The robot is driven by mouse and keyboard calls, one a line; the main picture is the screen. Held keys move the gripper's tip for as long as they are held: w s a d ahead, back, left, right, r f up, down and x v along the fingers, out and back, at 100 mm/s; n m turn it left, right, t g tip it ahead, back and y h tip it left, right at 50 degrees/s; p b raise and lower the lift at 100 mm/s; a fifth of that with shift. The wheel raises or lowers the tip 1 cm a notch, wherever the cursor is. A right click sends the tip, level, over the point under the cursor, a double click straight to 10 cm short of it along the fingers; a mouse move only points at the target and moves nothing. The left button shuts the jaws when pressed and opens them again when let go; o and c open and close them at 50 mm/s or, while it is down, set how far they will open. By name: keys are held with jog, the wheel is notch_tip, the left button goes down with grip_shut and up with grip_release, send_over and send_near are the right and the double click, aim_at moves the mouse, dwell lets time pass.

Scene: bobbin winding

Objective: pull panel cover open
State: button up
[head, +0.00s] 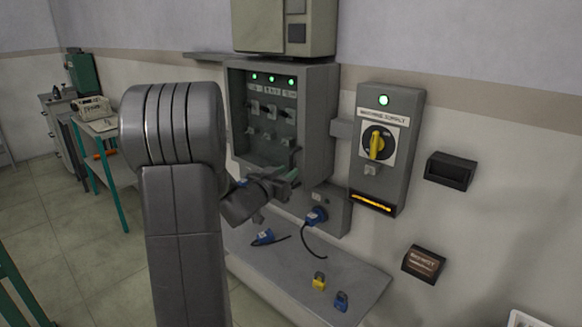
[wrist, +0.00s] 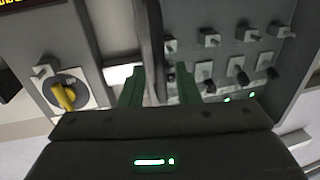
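The grey panel box (head: 318,115) is on the wall in the middle of the head view, with three green lights and several switches showing in its front. My gripper (head: 290,174) is at its lower right front edge. In the wrist view, the two green fingers of my gripper (wrist: 160,82) stand apart. A dark upright bar (wrist: 151,40) runs between and beyond them; I cannot tell if it is the cover's edge or handle, or if the fingers touch it. The panel's switches (wrist: 238,70) show to its right.
A supply box (head: 401,150) with a yellow rotary switch (head: 377,146) is right of the panel. Below, a grey shelf (head: 265,268) holds a yellow padlock (head: 319,281), a blue padlock (head: 341,301) and a blue plug (head: 263,237). A table (head: 107,127) stands at left.

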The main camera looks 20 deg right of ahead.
aim_at(291, 168)
jog(key=shift+x, duration=1.6)
grip_shut()
jog(key=shift+w+r, duration=0.1)
